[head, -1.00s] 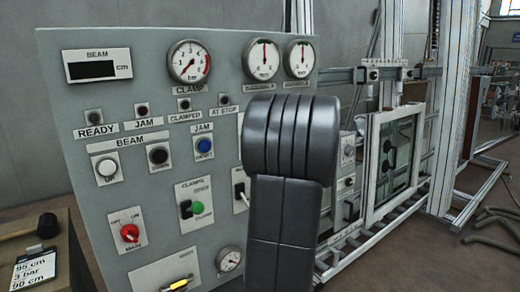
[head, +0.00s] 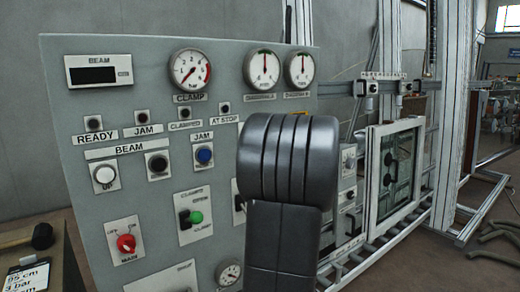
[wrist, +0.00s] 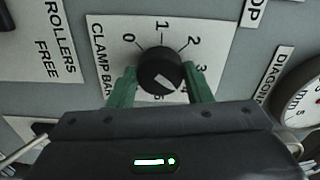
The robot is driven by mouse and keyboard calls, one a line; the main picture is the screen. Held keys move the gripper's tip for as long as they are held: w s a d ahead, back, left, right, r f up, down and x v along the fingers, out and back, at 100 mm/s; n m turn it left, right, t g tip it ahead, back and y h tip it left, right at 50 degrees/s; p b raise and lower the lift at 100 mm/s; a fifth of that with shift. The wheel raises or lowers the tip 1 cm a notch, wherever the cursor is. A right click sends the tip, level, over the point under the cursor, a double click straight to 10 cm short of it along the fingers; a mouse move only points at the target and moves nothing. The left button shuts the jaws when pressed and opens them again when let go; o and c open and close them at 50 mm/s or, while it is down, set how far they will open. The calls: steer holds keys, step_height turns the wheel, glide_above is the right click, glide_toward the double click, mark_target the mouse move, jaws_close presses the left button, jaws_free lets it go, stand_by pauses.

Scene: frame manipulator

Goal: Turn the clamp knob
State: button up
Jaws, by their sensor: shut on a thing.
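The clamp knob (wrist: 160,71) is a round black dial in the wrist view, on a white plate (wrist: 110,28) marked "CLAMP BAR" with a scale from 0 upward. A pale mark shows on the lower right of its face. My gripper (wrist: 160,86) has its two green fingers on either side of the knob and is shut on it. The wrist housing hides the lower part of the plate. In the head view my dark arm covers the knob and the gripper. The clamp gauge (head: 190,70) sits at the panel's top, its needle at the lower left.
The grey panel (head: 110,195) carries a red knob (head: 126,243), a green knob (head: 196,217), buttons and gauges. In the wrist view a gauge (wrist: 303,104) stands to the right of the knob. A framed machine (head: 393,170) stands right of the panel.

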steer(key=shift+m, duration=0.5)
stand_by(0.3)
steer(key=o, duration=1)
steer(key=b+v, duration=0.1)
steer(key=v, duration=1.2)
steer(key=shift+s+d, duration=0.25)
steer(key=shift+s, duration=0.1)
